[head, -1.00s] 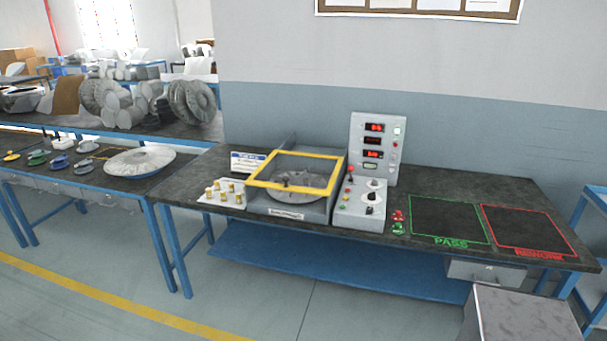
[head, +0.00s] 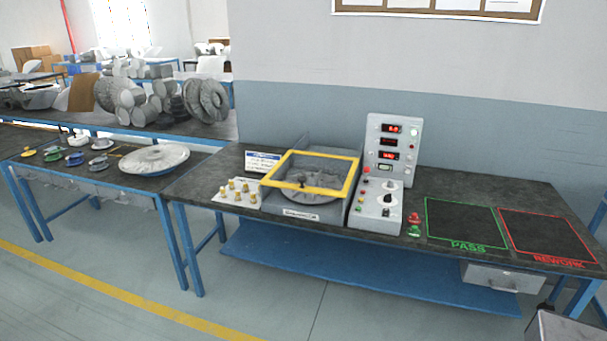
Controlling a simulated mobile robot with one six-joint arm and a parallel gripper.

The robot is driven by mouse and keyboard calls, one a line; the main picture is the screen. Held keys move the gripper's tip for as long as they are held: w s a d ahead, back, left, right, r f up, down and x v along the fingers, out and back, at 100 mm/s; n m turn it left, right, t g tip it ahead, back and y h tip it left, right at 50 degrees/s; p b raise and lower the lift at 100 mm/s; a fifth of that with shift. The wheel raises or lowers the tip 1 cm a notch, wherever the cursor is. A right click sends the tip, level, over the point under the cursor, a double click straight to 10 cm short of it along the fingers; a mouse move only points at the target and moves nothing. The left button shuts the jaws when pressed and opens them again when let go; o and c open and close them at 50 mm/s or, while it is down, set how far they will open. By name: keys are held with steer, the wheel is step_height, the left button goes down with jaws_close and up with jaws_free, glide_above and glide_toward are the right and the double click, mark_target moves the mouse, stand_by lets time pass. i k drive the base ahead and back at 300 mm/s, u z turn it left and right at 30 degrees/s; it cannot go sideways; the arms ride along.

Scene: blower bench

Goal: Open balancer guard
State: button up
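The balancer guard (head: 338,192) is a yellow square frame. It lies down over the balancer (head: 317,213), a grey box on the bench with a round grey rotor (head: 318,192) inside. A small dark knob shows at the guard's front bar. The control panel (head: 393,150), with red digit displays and knobs, stands just right of the balancer. My gripper is not in view.
The dark bench top (head: 455,185) has a green PASS square (head: 466,246) and a red REWORK square (head: 557,259) at right. A plate of brass weights (head: 238,193) sits left of the balancer. Another bench with a large grey disc (head: 153,159) stands at left. The floor in front is open.

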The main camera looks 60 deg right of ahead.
mark_target(266, 181)
steer(key=u, duration=0.05)
steer(key=i, duration=1)
steer(key=z, duration=0.05)
